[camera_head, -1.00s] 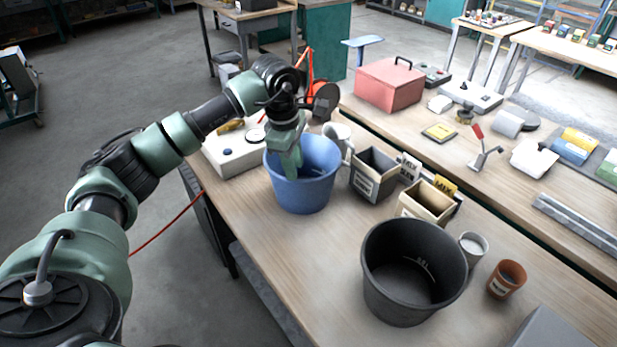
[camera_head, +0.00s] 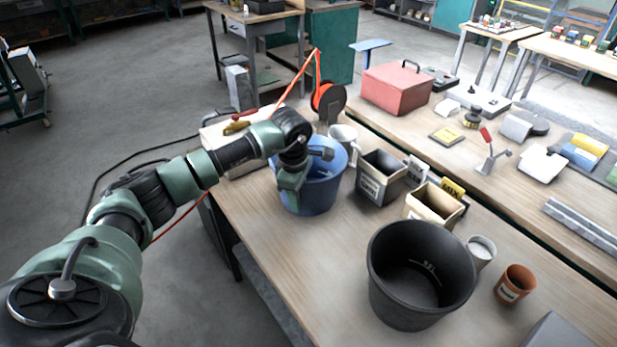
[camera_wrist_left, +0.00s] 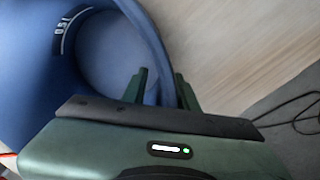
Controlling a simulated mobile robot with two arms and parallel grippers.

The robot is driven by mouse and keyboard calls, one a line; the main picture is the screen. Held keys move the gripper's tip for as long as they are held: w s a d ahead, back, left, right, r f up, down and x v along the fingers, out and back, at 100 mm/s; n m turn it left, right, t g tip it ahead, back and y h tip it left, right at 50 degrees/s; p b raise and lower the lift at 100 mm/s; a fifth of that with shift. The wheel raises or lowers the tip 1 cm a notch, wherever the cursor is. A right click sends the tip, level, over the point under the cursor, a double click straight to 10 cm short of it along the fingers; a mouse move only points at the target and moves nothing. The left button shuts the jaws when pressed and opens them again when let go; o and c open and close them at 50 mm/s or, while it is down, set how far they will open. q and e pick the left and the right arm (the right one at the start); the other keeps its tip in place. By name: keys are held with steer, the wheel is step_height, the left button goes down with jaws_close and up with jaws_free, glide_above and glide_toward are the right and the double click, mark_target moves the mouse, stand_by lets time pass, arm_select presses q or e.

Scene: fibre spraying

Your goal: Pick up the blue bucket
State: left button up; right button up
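The blue bucket (camera_head: 322,190) stands upright on the wooden bench, beside a white mug and a grey box. My left gripper (camera_head: 291,203) is at the bucket's near left rim, pointing down and covering part of it. In the left wrist view, the bucket's inside (camera_wrist_left: 105,55) fills the left and upper middle. The two fingers (camera_wrist_left: 161,90) are apart, with the bucket wall passing between them. One finger is over the inside, the other outside near the wall. The gripper looks open. My right gripper is not in view.
A large black bucket (camera_head: 421,275) stands to the right on the bench. A white mug (camera_head: 343,141), a grey box (camera_head: 381,178) and a beige box (camera_head: 435,204) sit close on the bucket's right. An orange-corded reel (camera_head: 328,101) is behind.

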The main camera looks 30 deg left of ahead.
arm_select(q)
jaws_close()
stand_by(1.4)
